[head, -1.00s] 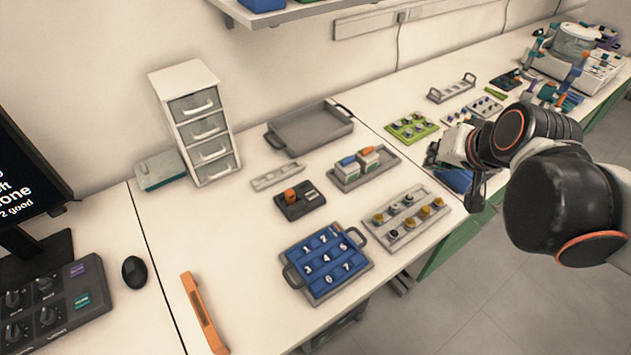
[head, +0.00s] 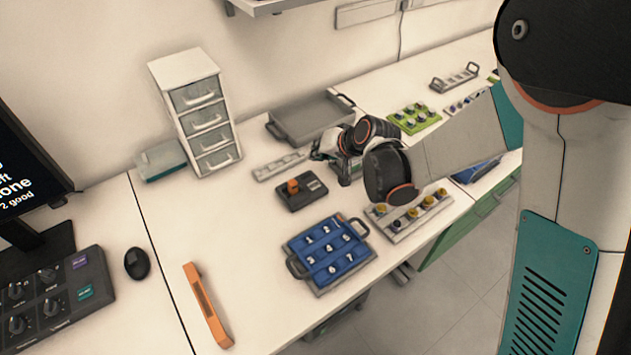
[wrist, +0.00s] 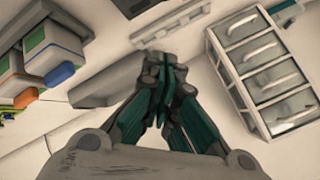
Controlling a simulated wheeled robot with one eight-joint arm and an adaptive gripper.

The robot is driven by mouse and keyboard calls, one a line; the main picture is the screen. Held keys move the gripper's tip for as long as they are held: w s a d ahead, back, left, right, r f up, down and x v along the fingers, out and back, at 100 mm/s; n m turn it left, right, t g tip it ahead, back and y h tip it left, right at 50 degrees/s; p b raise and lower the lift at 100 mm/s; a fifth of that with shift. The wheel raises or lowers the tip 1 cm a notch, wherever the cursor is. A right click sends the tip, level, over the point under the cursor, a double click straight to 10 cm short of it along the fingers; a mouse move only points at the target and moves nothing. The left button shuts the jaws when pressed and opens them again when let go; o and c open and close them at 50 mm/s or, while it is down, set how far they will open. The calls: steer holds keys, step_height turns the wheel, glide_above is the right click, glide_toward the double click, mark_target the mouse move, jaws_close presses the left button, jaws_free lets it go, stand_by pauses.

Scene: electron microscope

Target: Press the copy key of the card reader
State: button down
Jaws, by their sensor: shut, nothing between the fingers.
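A dark box with an orange block on top and a small lighter panel, probably the card reader (head: 314,190), lies on the table in the head view. The copy key cannot be made out. A dark edge, probably the same box (wrist: 132,6), is cut off at the top of the wrist view. My gripper (head: 345,182) is just right of the box in the head view, apart from it and pointing down. In the wrist view its fingers (wrist: 165,95) are together and empty.
A pale slotted strip (head: 279,167) and a grey tray (head: 305,118) lie behind the box. A white drawer unit (head: 195,110) stands at the back left. The blue numbered tray (head: 328,254) is in front.

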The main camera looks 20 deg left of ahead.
mark_target(317, 184)
steer(key=shift+f, duration=0.1)
stand_by(0.3)
step_height(317, 184, down, 9)
steer(key=b, duration=0.6)
stand_by(1.4)
steer(key=shift+f, duration=0.25)
steer(key=shift+f, duration=0.35)
stand_by(0.7)
stand_by(0.3)
steer(key=shift+r, duration=0.8)
steer(key=shift+r, duration=0.1)
